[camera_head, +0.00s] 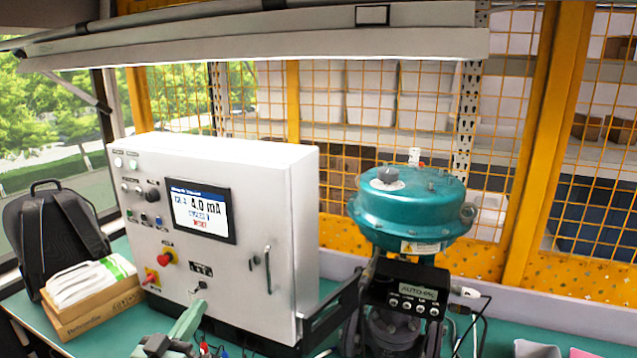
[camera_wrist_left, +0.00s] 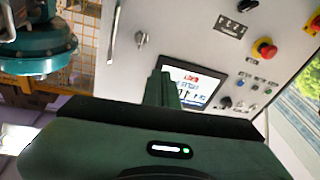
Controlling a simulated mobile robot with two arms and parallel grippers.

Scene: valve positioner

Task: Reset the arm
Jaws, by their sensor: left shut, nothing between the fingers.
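My left gripper (camera_head: 190,318) shows at the bottom of the head view, in front of the lower part of the grey control cabinet (camera_head: 290,190). Its green fingers are together and empty. In the left wrist view the closed fingers (camera_wrist_left: 163,88) point up toward the cabinet face and cover part of the screen (camera_wrist_left: 192,84). In the head view the screen (camera_head: 200,209) reads 4.0 mA. The teal valve actuator (camera_head: 412,215) stands to the right, with a black positioner (camera_head: 405,290) below it. My right gripper is not seen.
Red emergency knobs (camera_head: 166,257) and small buttons sit on the cabinet's left side. A backpack (camera_head: 50,235) and a cardboard box with white packs (camera_head: 95,305) stand at the left. Cables hang near the cabinet's lower edge. A yellow mesh fence (camera_head: 340,110) is behind.

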